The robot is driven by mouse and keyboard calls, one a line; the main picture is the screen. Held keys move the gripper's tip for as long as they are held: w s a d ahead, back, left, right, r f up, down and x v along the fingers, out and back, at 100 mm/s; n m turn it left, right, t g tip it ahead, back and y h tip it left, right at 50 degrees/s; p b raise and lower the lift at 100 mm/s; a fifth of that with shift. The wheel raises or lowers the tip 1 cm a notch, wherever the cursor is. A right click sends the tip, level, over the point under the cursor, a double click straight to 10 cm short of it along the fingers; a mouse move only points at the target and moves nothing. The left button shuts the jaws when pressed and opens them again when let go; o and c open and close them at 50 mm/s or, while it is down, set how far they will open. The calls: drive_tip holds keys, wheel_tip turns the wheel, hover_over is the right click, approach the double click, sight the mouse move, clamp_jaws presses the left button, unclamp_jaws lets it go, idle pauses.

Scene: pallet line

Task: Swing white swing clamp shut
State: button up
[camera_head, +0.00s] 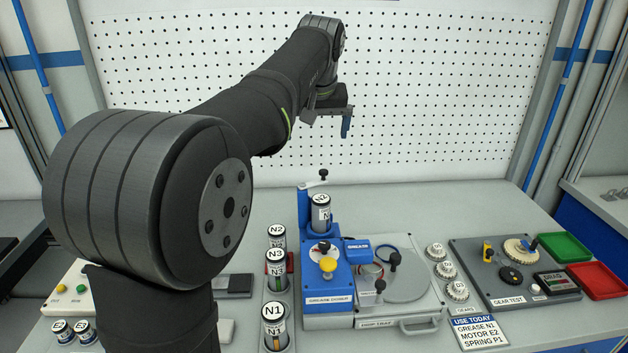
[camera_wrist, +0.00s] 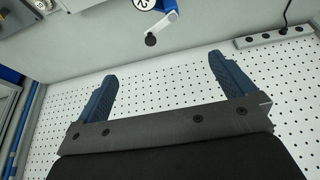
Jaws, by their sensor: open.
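The white swing clamp (camera_head: 312,184) is a pale bar with a black knob, on top of the blue post at the back of the blue grease station (camera_head: 326,284). In the wrist view the clamp (camera_wrist: 164,27) points away from a labelled canister (camera_wrist: 143,3), towards the pegboard. The canister (camera_head: 320,214) stands upright on the station, and the bar is not over its lid. My gripper (camera_head: 346,126) is high behind the station, near the pegboard. In the wrist view my gripper (camera_wrist: 163,68) has its two blue fingers wide apart with nothing between them; the clamp is clear of both.
A row of canisters (camera_head: 276,270) stands left of the station. The pegboard (camera_head: 430,90) closes off the back. A power strip (camera_wrist: 275,37) shows beside it.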

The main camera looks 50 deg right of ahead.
drive_tip(key=shift+s+a+r, duration=0.15)
drive_tip(key=shift+a+r, duration=0.1)
drive_tip(key=shift+r, duration=0.35)
